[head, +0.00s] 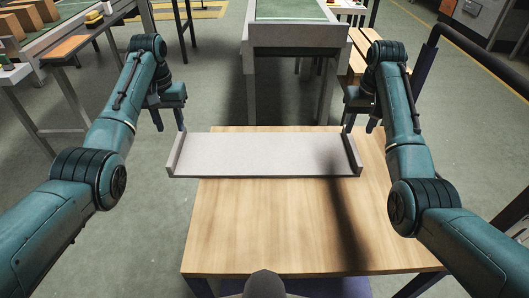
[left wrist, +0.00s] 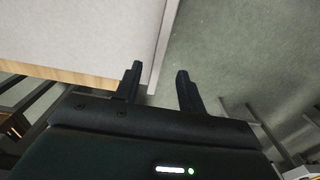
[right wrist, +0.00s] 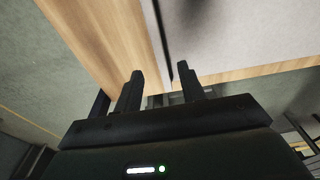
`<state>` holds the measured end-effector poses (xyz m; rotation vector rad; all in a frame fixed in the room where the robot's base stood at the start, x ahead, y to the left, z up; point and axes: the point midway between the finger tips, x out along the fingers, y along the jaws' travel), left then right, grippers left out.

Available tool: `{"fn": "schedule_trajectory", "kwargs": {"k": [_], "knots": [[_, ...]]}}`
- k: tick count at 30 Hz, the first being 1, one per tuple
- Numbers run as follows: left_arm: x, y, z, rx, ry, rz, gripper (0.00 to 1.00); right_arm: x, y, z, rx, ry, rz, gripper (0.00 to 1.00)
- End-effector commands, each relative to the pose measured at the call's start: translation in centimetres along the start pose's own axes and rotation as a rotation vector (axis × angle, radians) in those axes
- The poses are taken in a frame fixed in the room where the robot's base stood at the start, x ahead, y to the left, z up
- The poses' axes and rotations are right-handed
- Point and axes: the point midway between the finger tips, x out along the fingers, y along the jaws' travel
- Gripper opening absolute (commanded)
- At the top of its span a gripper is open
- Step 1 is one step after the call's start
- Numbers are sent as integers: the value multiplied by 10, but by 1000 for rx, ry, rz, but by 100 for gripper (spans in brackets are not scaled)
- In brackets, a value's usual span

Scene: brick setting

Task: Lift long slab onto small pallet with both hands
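The long slab (head: 265,155) is pale grey with a raised lip at each end. It lies flat across the far part of the wooden table (head: 270,230), its left end overhanging the table's left edge. My left gripper (head: 168,120) is open near the slab's left end; in the left wrist view (left wrist: 160,75) the end lip runs between its fingers. My right gripper (head: 360,120) is open near the right end; in the right wrist view (right wrist: 160,75) that lip shows between its fingers. Whether the fingers reach down around the lips is unclear. I cannot clearly identify the small pallet.
A green-topped conveyor-like table (head: 295,35) stands beyond the slab. A wooden slatted surface (head: 365,65) is at its right. Another bench with boxes (head: 40,15) is at far left. The table's near half is bare. A dark rail (head: 480,60) stands at right.

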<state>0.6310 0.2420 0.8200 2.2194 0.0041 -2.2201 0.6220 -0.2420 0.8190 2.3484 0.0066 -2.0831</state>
Motion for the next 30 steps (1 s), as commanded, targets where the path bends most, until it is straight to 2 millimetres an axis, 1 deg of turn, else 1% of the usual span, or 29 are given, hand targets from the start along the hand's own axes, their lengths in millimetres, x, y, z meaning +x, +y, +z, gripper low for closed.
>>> {"fn": "schedule_trajectory", "kwargs": {"k": [1,6,9,12,17,25,30], "knots": [[12,0,1,0,-5,0,40,11,0,1,0,-5,0,40],[42,0,1,1,-4,0,40,42,0,1,0,-4,0,40],[55,0,0,1,-3,0,40,55,0,0,0,-3,1,40],[65,0,0,1,-3,0,40,65,0,0,0,-2,1,40],[72,0,0,1,-2,0,40,72,0,0,0,-1,1,40],[73,0,0,1,-1,0,40,72,0,0,0,0,1,40],[72,0,0,1,-1,0,27,72,0,0,0,0,1,27]]}}
